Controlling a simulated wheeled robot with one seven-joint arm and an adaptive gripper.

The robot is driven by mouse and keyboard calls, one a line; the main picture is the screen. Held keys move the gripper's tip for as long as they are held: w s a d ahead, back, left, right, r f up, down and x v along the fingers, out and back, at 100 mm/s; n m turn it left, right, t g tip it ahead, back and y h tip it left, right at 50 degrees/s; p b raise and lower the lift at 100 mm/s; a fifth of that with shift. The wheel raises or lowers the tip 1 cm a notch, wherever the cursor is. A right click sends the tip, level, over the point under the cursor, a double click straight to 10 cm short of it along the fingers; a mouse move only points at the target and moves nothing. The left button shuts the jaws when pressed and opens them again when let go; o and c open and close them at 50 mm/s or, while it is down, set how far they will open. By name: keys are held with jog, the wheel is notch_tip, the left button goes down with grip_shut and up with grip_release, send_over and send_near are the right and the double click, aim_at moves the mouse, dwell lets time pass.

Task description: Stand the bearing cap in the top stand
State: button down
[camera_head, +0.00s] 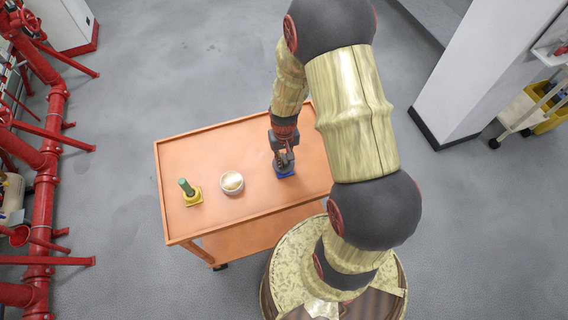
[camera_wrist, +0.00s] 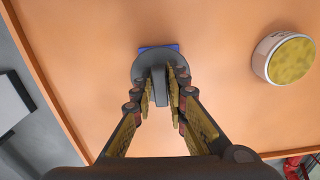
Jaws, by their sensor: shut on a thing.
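My gripper (camera_head: 284,153) reaches down over the orange cart's top, and in the wrist view (camera_wrist: 160,92) its fingers are closed on the upright fin of a dark grey round part. This part, which looks like the bearing cap (camera_wrist: 158,64), also shows as a dark shape under my gripper in the head view (camera_head: 285,163). A blue square base (camera_head: 286,175) lies directly under the cap; its far edge shows past the cap in the wrist view (camera_wrist: 159,47). The cap hides most of it. I cannot tell whether the cap touches the base or which stand is the top one.
A white round container with a mottled yellow top (camera_head: 231,183) stands left of my gripper. Further left, a green cylinder (camera_head: 186,187) stands on a yellow base (camera_head: 193,199). The orange cart (camera_head: 205,150) has a raised rim. Red pipes (camera_head: 50,160) run along the far left.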

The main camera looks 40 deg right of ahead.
notch_tip(320, 180, down, 3)
jog(key=shift+s+r, duration=0.15)
jog(key=c, duration=1.8)
grip_release()
jog(key=shift+o, duration=0.2)
notch_tip(320, 180, up, 12)
jog(key=shift+f+p, duration=0.1)
jog(key=shift+p, duration=0.7)
notch_tip(320, 180, up, 8)
jog(key=a+f+t, duration=0.1)
jog(key=a, duration=0.1)
notch_tip(320, 180, up, 17)
jog(key=n+t, duration=0.3)
send_over(284, 159)
jog(key=s+a, duration=0.4)
jog(key=a, duration=0.4)
jog(key=s+a+r+t, duration=0.1)
jog(key=s+a+r, duration=0.3)
jog(key=s+r, duration=0.2)
jog(key=shift+s+r+n+t, duration=0.3)
jog(key=shift+s+n, duration=0.1)
jog(key=shift+s, duration=0.6)
